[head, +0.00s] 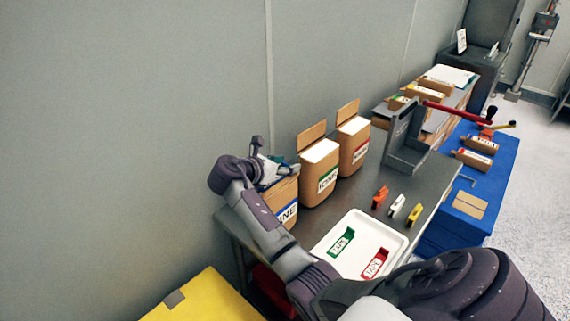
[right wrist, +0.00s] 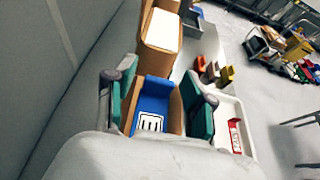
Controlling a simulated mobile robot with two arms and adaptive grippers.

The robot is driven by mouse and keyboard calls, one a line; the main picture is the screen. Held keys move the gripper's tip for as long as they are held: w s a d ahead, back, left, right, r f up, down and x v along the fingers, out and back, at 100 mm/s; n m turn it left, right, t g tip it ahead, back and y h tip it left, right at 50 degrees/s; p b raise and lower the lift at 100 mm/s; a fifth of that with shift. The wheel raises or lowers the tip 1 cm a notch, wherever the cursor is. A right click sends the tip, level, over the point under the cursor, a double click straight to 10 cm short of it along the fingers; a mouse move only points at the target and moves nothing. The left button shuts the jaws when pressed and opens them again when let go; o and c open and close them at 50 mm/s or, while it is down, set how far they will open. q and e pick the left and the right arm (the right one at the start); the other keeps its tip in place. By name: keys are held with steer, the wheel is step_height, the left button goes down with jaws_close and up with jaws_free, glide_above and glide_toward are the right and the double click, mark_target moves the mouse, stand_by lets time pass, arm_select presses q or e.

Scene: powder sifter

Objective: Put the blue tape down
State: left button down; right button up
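The blue tape (right wrist: 154,92) shows in the right wrist view as a blue piece with a white label, within the opening of a cardboard box. That box (head: 284,193) has a blue-edged label in the head view and stands nearest on the grey table. My right gripper (head: 272,168) is over its top. In the right wrist view the teal fingers of my right gripper (right wrist: 158,108) are apart on either side of the blue tape, with gaps beside it. Whether the tape rests on anything is hidden. My left gripper is not in view.
A white tray (head: 338,215) holds green tape (head: 341,243) and red tape (head: 375,263). Small orange (head: 380,197), white (head: 397,206) and yellow (head: 414,213) items lie beyond. A wall closes the left side.

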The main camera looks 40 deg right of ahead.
steer(key=shift+a+r, duration=0.2)
steer(key=shift+a, duration=0.05)
steer(key=b+v, duration=0.1)
steer(key=v, duration=1)
steer(key=shift+a+r+b, duration=0.2)
steer(key=shift+a+b, duration=0.05)
steer(key=shift+b, duration=0.05)
steer(key=shift+f, duration=0.15)
